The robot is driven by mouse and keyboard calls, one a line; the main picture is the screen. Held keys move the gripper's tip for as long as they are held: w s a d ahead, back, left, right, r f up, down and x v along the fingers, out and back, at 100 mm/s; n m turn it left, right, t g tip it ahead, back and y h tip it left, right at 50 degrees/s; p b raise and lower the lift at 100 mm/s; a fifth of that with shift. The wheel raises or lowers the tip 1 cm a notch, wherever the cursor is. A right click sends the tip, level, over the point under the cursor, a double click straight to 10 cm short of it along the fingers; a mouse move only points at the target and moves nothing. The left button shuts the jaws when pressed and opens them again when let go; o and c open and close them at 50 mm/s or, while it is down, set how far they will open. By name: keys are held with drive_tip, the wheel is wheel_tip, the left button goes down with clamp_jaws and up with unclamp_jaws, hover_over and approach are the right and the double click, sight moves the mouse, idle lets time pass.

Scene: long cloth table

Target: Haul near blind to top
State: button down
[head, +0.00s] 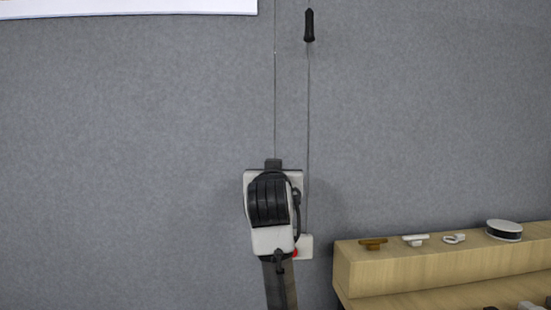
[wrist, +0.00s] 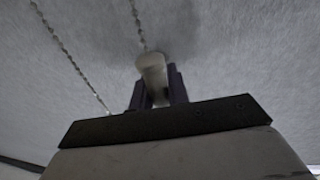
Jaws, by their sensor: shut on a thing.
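A pale panel with a bluish lower edge (head: 130,9), perhaps the near blind, shows at the top left of the head view; its upper part is out of frame. Two thin cords hang on the grey wall. A black tassel (head: 309,26) sits high on the right cord. My gripper (head: 273,164) is against the wall at the lower end of the left cord, with its fingers mostly hidden by my arm. In the wrist view my gripper (wrist: 159,95) is shut on a pale pull (wrist: 152,67), where one beaded cord (wrist: 138,24) ends.
A small white block (head: 304,247) is at the bottom of the right cord, partly behind my arm. A wooden ledge (head: 440,268) at the lower right carries several small fittings and a round spool (head: 504,230). The wall left of my arm is bare.

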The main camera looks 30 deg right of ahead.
drive_tip(key=shift+f+b, duration=0.6)
drive_tip(key=shift+f, duration=1.7)
drive_tip(key=c, duration=1.6)
unclamp_jaws()
drive_tip(key=shift+r, duration=0.1)
drive_tip(key=v, duration=1.4)
drive_tip(key=shift+r+b, duration=0.1)
drive_tip(key=shift+b, duration=0.2)
drive_tip(key=shift+w+d, duration=0.1)
